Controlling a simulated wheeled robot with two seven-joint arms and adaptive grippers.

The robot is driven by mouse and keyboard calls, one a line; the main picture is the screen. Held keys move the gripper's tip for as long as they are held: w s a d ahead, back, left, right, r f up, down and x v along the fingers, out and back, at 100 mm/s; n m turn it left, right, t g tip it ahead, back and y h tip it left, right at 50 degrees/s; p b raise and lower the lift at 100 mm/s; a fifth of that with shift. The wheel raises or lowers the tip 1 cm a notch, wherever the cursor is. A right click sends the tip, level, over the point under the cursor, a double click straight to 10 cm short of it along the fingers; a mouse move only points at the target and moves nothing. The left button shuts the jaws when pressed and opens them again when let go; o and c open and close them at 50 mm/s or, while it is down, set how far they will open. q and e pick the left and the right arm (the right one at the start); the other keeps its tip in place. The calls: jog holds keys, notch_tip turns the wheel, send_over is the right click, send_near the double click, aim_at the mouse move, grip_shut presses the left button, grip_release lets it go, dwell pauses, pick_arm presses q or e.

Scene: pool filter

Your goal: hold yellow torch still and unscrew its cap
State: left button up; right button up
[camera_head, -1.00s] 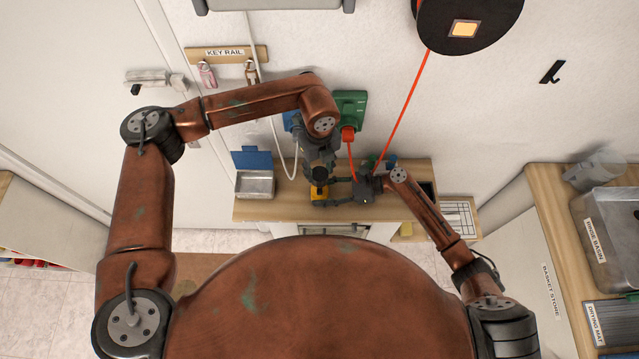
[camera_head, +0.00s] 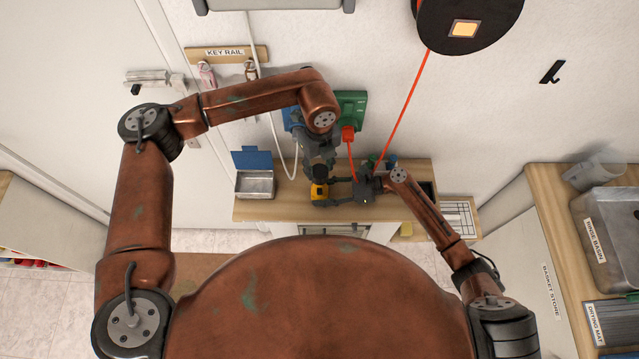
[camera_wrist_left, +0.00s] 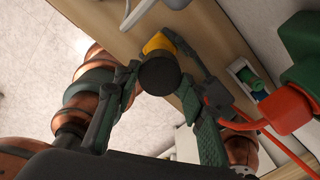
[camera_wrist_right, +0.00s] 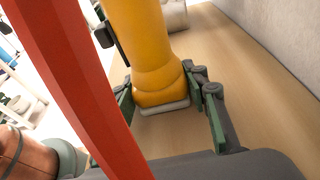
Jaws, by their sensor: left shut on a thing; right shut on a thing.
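The yellow torch (camera_head: 319,191) stands on the wooden cabinet top, its black cap (camera_head: 320,172) facing up. My right gripper (camera_head: 336,192) reaches in from the right and is shut on the torch body; in the right wrist view the yellow body (camera_wrist_right: 155,75) is between the fingers. My left gripper (camera_wrist_left: 160,78) is above the torch, shut on the black cap, whose round top shows between its fingers in the left wrist view. I cannot tell whether the cap is clear of the body.
A red cord from the black reel (camera_head: 468,22) runs down close to my right gripper. A green box (camera_head: 352,104) with a red plug is on the wall behind. An open metal tin (camera_head: 256,184) with a blue lid stands left of the torch.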

pick_arm(q)
jog(key=shift+r, duration=2.8)
pick_arm(e)
jog(key=o, duration=1.4)
jog(key=v, duration=1.2)
